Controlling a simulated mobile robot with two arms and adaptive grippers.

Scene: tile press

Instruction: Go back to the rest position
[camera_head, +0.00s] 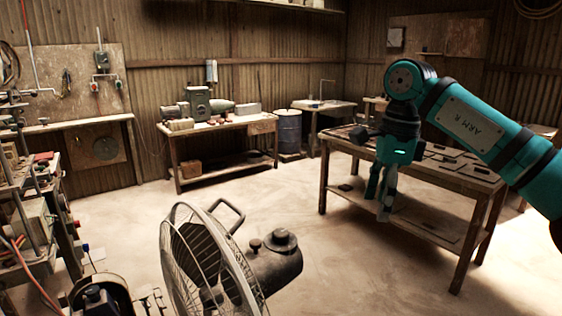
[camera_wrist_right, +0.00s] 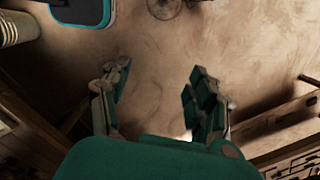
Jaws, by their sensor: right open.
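My right gripper (camera_head: 380,205) hangs from the teal right arm, fingers down, in front of the wooden table's left part in the head view. In the right wrist view the two fingers of my right gripper (camera_wrist_right: 158,95) stand well apart with only bare floor seen between them. It is open and empty. My left gripper does not show in either view.
A wooden table (camera_head: 468,179) with several flat dark tiles stands behind my right arm. A metal fan (camera_head: 205,262) stands in the front middle. A workbench (camera_head: 222,131) with a machine and a blue drum (camera_head: 288,130) are at the back. Floor (camera_head: 330,265) between is clear.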

